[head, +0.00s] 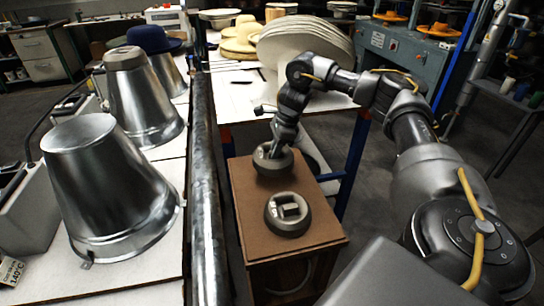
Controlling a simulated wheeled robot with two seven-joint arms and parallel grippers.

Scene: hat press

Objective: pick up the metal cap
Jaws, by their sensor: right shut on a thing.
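Two round grey metal caps with raised grips sit on a brown box. The nearer metal cap (288,215) stands free on the box top. My right gripper (274,152) points down at the farther metal cap (272,164) and is shut on its raised grip. That cap appears to rest on the box or very close above it; I cannot tell which. The fingers partly hide its grip. My left gripper is not in view.
The brown box (262,236) stands right of a thick dark pipe (204,190). Shiny metal cones stand at left, the nearest (105,190) on a white table (160,265). Behind are stacked pale hat shapes (305,48) and a blue-grey machine (410,55).

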